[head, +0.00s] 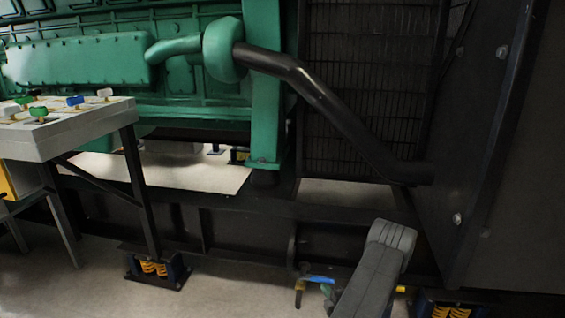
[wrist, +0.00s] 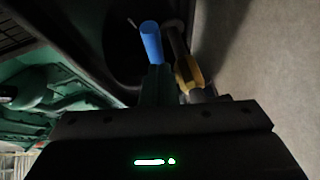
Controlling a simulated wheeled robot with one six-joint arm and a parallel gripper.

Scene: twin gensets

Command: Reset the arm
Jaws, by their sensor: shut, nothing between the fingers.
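My gripper (wrist: 160,122) shows in the wrist view as a dark, wide body along the bottom edge, with a lit green mark on it. It is shut and holds nothing that I can see; its fingertips are hard to make out in the dark. Just beyond it are a blue handle-like part (wrist: 151,42) and a brass-yellow fitting (wrist: 187,72) on a dark pipe. In the head view, a grey link of my arm (head: 375,270) stands at the lower right, and my gripper cannot be made out there.
A blue handle (head: 320,279) and a yellow fitting (head: 299,287) sit low at the genset's black base frame (head: 235,232), beside my arm. The green engine (head: 80,62) fills the upper left. A grey table (head: 75,135) with several coloured knobs stands left. Bare floor (head: 215,290) shows in front.

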